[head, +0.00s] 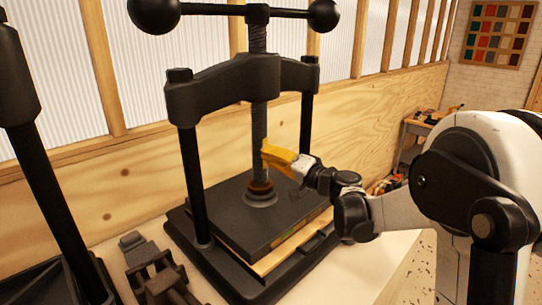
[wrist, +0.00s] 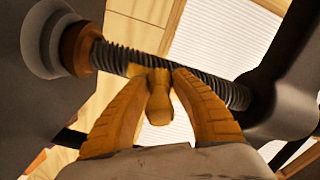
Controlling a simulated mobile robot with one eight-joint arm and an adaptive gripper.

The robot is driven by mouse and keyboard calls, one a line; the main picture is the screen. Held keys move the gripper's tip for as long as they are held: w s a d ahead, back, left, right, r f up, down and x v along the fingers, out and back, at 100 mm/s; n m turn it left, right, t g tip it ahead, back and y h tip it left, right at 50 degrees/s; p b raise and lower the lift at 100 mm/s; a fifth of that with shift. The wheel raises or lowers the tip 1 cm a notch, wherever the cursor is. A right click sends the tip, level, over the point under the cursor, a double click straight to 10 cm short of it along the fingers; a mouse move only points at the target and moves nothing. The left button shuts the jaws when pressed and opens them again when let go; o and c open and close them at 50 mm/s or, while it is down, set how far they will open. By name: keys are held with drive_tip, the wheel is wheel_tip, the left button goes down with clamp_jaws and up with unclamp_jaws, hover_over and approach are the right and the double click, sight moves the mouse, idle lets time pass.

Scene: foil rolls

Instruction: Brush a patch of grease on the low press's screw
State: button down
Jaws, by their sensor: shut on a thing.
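The black press has an upright threaded screw (head: 259,130) in the head view. In the wrist view the screw (wrist: 120,60) runs across, just beyond my fingertips. An amber-brown band (head: 261,187) circles its lower end above the round foot; the band (wrist: 80,48) also shows at the upper left in the wrist view. My gripper (head: 283,157) is right of the screw, above the platen. In the wrist view my gripper's yellow-orange fingers (wrist: 160,82) are closed on a short yellowish piece, apparently the brush (wrist: 158,100). Its tip overlaps the screw; contact cannot be told.
The press has a dark platen (head: 240,220) over a pale wood layer, two posts and a ball-ended handle (head: 240,10). Another dark frame (head: 45,170) stands at the left. Black clamp-like parts (head: 155,275) lie on the bench (head: 370,265). A wooden wall is behind.

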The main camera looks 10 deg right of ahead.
sight(265, 171)
drive_tip(key=shift+f+b, duration=2.4)
drive_tip(key=shift+f, duration=0.7)
drive_tip(key=shift+v, duration=2.95)
drive_tip(key=shift+s, duration=0.1)
drive_tip(key=shift+v, duration=1.4)
